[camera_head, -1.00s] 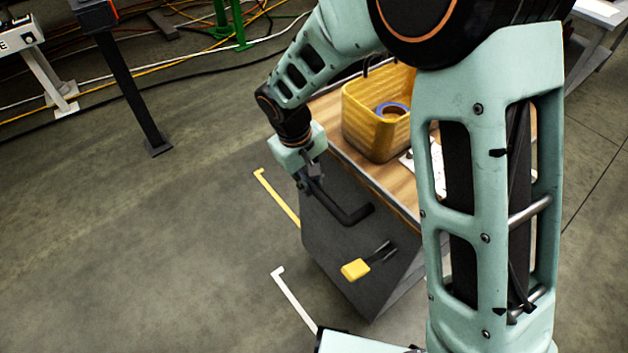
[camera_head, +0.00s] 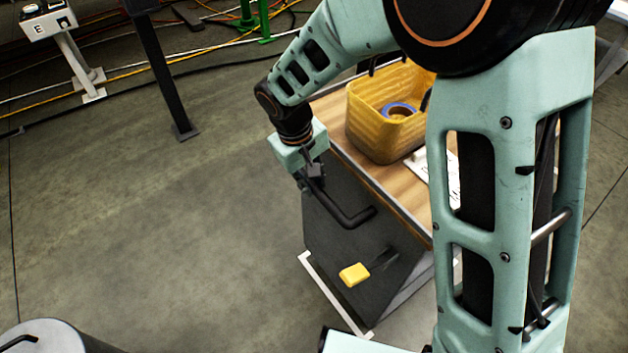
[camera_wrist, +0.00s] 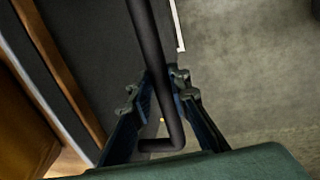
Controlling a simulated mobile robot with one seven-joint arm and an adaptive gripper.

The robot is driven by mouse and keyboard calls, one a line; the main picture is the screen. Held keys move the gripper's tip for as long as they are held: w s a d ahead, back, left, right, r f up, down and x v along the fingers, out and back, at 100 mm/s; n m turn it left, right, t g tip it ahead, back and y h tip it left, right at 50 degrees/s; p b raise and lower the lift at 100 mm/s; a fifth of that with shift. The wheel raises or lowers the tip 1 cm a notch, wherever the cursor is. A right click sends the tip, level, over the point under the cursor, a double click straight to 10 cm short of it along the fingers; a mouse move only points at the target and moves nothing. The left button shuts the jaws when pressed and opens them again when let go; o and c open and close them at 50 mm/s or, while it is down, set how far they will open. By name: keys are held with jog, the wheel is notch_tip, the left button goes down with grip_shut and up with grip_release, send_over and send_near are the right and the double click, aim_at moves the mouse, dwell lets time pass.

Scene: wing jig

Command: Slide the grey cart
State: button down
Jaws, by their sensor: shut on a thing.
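The grey cart (camera_head: 330,232) stands in the middle of the head view, with a dark grey end panel and a wooden top (camera_head: 375,180). A black bar handle (camera_head: 350,217) sticks out from its panel. My gripper (camera_head: 314,186) is shut on the handle near its upper left end. In the wrist view the handle (camera_wrist: 172,112) runs between the two fingers (camera_wrist: 160,86). A yellow pedal (camera_head: 354,274) on a dark lever sits low on the panel. A white floor mark (camera_head: 328,288) runs along the panel's lower left edge. My arm hides the cart's right side.
A yellow bin (camera_head: 385,140) with a blue-rimmed roll (camera_head: 398,112) and a white sheet (camera_head: 436,178) are on the cart top. A grey round object (camera_head: 45,338) is at the lower left. A dark post (camera_head: 165,75) and cables lie behind. Floor to the left is clear.

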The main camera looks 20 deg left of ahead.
jog(key=shift+s+a, duration=0.3)
jog(key=shift+s, duration=0.15)
jog(key=c, duration=1.8)
grip_release()
jog(key=shift+s+a, duration=0.15)
jog(key=r, duration=0.4)
jog(key=s+a+r, duration=0.1)
jog(key=r, duration=0.6)
jog(key=shift+s+a+r, duration=0.15)
jog(key=shift+s+r, duration=0.15)
jog(key=shift+r, duration=0.1)
